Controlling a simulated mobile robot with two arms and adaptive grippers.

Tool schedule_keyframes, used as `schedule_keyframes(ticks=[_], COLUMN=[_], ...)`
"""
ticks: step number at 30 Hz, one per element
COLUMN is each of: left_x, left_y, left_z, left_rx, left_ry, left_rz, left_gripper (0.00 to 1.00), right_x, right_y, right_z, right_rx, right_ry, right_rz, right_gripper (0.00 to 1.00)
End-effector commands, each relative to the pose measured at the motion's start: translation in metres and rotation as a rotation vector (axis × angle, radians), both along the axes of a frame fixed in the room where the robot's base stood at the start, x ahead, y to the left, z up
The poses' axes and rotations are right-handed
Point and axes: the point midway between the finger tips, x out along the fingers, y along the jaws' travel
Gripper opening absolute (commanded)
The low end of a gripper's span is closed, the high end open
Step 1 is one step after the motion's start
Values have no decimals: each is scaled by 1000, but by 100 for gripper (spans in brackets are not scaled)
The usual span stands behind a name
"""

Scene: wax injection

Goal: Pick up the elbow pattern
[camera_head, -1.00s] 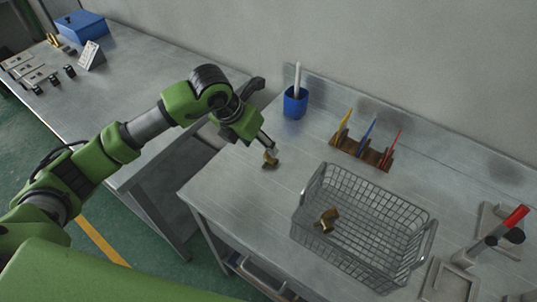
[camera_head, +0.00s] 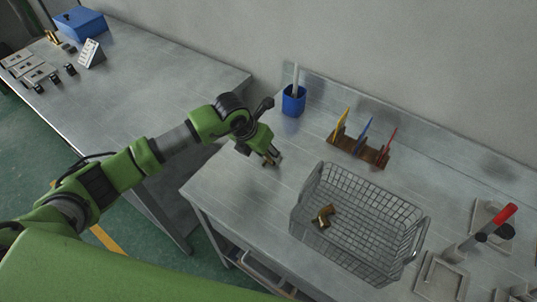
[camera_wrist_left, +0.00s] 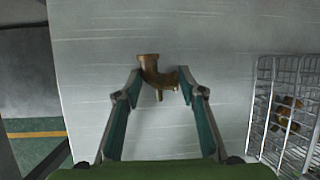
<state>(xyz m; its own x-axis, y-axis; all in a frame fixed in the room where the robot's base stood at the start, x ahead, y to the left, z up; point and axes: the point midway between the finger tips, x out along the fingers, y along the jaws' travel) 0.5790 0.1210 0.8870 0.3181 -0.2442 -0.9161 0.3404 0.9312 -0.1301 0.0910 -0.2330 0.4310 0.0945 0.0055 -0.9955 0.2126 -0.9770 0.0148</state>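A brass elbow pattern (camera_wrist_left: 156,74) lies on the grey metal bench in the left wrist view, with a thin stub pointing toward my gripper. My left gripper (camera_wrist_left: 162,78) is open, with one fingertip on each side of the pattern at its near part. I cannot tell whether the fingertips touch it. In the head view my left gripper (camera_head: 271,158) is low over the bench's left part and mostly hides the pattern (camera_head: 278,160). My right gripper is in neither view.
A wire basket (camera_head: 372,205) holding a brass piece (camera_head: 323,216) stands right of the gripper. A blue cup (camera_head: 293,101) and a tool rack (camera_head: 358,149) stand toward the wall. A red-handled fixture (camera_head: 490,229) is at the right. Another bench (camera_head: 165,85) is at the left.

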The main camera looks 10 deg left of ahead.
Motion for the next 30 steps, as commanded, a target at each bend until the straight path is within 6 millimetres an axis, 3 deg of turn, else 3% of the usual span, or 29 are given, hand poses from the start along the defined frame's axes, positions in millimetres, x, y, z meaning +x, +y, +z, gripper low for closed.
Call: schedule_keyframes(ticks=[17,22,30], left_x=[1,2,-41], left_y=[0,0,-8], left_z=[9,31,80], left_rx=[-1,-1,-2], left_ry=[-4,-8,-7], left_rz=[1,-1,-4], left_gripper=[18,18,18], right_x=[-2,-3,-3], right_y=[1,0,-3], right_z=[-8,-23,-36], right_rx=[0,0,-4], right_ry=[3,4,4], right_rz=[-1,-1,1], right_gripper=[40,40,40])
